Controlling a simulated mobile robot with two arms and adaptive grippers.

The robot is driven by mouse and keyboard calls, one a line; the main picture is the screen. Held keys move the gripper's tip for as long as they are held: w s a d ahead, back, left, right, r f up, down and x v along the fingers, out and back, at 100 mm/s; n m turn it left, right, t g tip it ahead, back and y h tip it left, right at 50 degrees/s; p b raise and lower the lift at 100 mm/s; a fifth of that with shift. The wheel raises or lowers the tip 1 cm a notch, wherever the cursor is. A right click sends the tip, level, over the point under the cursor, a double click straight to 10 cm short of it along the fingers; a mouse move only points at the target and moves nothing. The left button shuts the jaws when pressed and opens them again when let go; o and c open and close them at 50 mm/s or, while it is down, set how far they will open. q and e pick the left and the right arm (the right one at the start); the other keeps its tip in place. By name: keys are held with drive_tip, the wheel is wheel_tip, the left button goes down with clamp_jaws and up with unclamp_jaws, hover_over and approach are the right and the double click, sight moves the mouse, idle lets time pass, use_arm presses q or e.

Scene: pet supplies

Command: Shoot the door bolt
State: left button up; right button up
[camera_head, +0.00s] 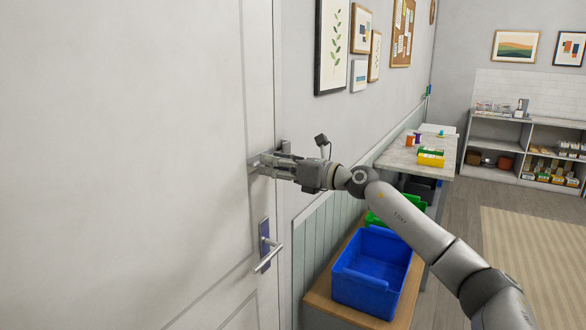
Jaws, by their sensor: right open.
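A white door (150,150) fills the left of the head view. The door bolt (284,147) is a small grey metal piece at the door's right edge, above the lever handle (268,258). My right gripper (256,163) comes in from the right and is at the bolt, with its fingertips close to the door face. The gripper covers most of the bolt, so I cannot tell whether the fingers touch it or how far the bolt is slid. The right gripper is open. My left gripper is out of view.
A blue bin (372,272) stands on a wooden bench (340,306) right of the door, with a green bin behind it. A grey table (415,158) and shelves (490,155) stand farther back. Framed pictures hang on the wall. The floor at right, with a beige rug (540,265), is clear.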

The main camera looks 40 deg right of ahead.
drive_tip(key=v, duration=1.1)
drive_tip(key=shift+s+d, duration=0.15)
drive_tip(key=shift+s, duration=0.1)
idle(0.3)
idle(0.3)
